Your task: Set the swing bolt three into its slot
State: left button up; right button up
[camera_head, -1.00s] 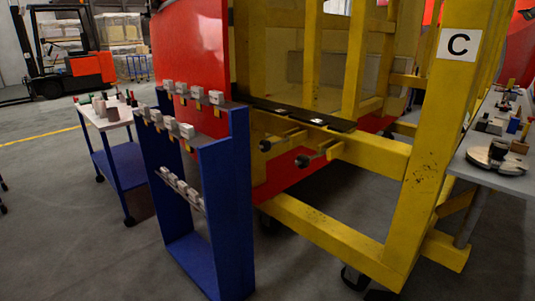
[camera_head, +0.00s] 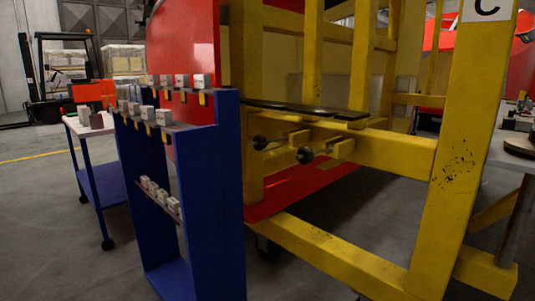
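Two swing bolts with dark round knobs show on the yellow frame in the head view. The left bolt (camera_head: 260,143) and the right bolt (camera_head: 305,155) stick out toward me from yellow brackets (camera_head: 343,148) on the horizontal beam. I cannot tell which one is bolt three. Their slots are not clear at this size. Neither of my grippers is in view.
A blue rack (camera_head: 217,205) with several grey-white blocks stands close in front, left of the bolts. A blue cart (camera_head: 103,180) is behind it. The yellow frame (camera_head: 455,150) has an upright at right, beside a grey table (camera_head: 508,150). Floor is open at left.

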aim_at(272, 141)
jog(key=i+j+u, duration=0.1)
jog(key=i+j, duration=0.15)
jog(key=i, duration=0.35)
jog(key=i+j, duration=0.15)
jog(key=i, duration=0.45)
jog(key=i+j+u, duration=0.15)
jog(key=i, duration=0.5)
